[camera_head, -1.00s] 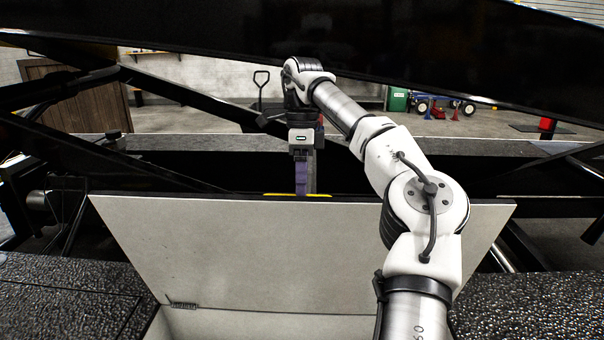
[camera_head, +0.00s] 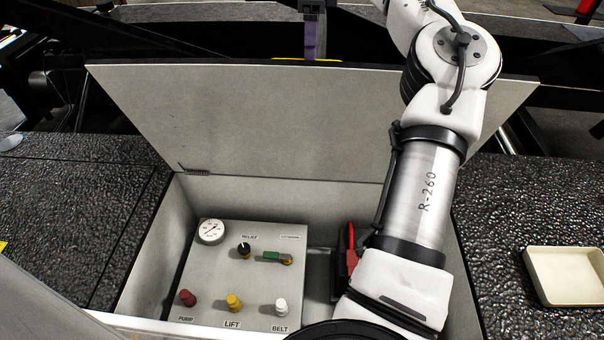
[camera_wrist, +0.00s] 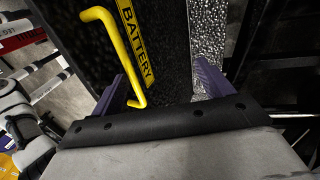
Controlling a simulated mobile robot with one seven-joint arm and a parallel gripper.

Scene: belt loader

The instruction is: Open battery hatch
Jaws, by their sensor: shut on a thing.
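The battery hatch lid (camera_head: 290,115) stands raised on its hinge, its pale inner face toward the head camera and the compartment below open. My gripper (camera_head: 312,40) is at the lid's top edge, its tips partly hidden there. In the wrist view, my gripper's purple fingers (camera_wrist: 160,90) lie either side of the yellow handle's (camera_wrist: 113,40) near end. They are shut on the handle, though the exact contact is unclear. A yellow BATTERY label (camera_wrist: 134,40) is beside the handle on the lid's dark outer face.
In the open compartment is a control panel (camera_head: 215,275) with a gauge and several knobs, plus a red-and-black item (camera_head: 348,250) partly behind my arm. A cream tray (camera_head: 566,275) sits on the black textured deck (camera_head: 500,215) at right. Dark beams pass behind the lid.

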